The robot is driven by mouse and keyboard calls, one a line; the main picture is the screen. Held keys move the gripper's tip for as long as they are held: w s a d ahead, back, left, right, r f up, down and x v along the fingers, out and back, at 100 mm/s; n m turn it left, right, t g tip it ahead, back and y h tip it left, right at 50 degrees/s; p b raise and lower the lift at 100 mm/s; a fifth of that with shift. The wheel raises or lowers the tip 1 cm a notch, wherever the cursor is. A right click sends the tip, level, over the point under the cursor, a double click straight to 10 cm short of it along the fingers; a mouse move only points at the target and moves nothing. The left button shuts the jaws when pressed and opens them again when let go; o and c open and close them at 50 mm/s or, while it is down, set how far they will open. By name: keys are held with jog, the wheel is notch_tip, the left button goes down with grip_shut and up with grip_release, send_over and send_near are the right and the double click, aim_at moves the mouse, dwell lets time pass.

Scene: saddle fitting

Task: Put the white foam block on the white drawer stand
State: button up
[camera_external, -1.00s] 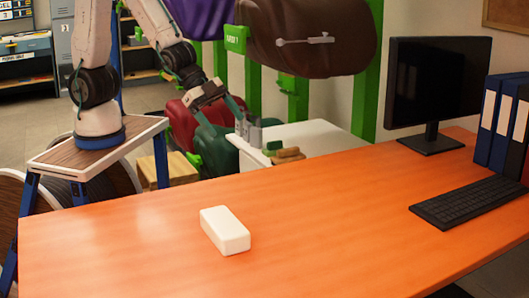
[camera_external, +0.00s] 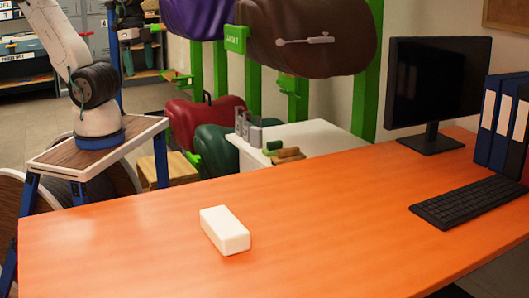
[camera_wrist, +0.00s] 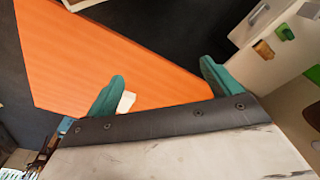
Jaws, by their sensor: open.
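The white foam block (camera_external: 225,230) lies flat on the orange desk (camera_external: 330,215), left of its middle. In the wrist view a small part of the block (camera_wrist: 127,102) shows beside the left finger, which hides some of it. The white drawer stand (camera_external: 325,138) stands behind the desk; it also shows in the wrist view at upper right (camera_wrist: 275,65). My gripper (camera_external: 142,50) is raised at the upper left of the outside view, far from the block. Its teal fingers (camera_wrist: 162,70) are apart with nothing between them.
Grey metal pieces (camera_external: 249,128) and brown and green pieces (camera_external: 287,153) sit on the stand's left part; its right part looks clear. A monitor (camera_external: 437,80), keyboard (camera_external: 470,202) and binders (camera_external: 505,125) occupy the desk's right side. Saddles on green racks stand behind.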

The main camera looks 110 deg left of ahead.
aim_at(223, 219)
jog(key=w+d+f+m+t, duration=0.15)
jog(key=w+f, duration=0.25)
jog(key=w, duration=0.5)
jog(key=w+d+f+m+t, duration=0.1)
jog(key=w+d+f+t, duration=0.15)
jog(key=w, duration=0.65)
jog(key=w+d+f+m+t, duration=0.2)
jog(key=w+f, duration=0.2)
jog(key=w, duration=0.5)
jog(key=w+d+f+m+h, duration=0.1)
jog(key=d+f+h, duration=0.2)
jog(key=d+f, duration=0.2)
jog(key=w+d+f+m+t+h, duration=0.1)
jog(key=w+d+f+m+h, duration=0.1)
jog(key=d+f, duration=0.3)
jog(key=w+d+f+m+h, duration=0.1)
jog(key=w+d+f+h, duration=0.1)
jog(key=d+f, duration=0.4)
jog(key=shift+w+d+m+h, duration=0.25)
jog(key=shift+d+h, duration=0.5)
jog(key=shift+h, duration=0.05)
jog(key=x, duration=0.7)
jog(key=shift+w+d, duration=0.1)
jog(key=shift+w, duration=0.25)
jog(key=c, duration=1.1)
jog(key=shift+c, duration=0.2)
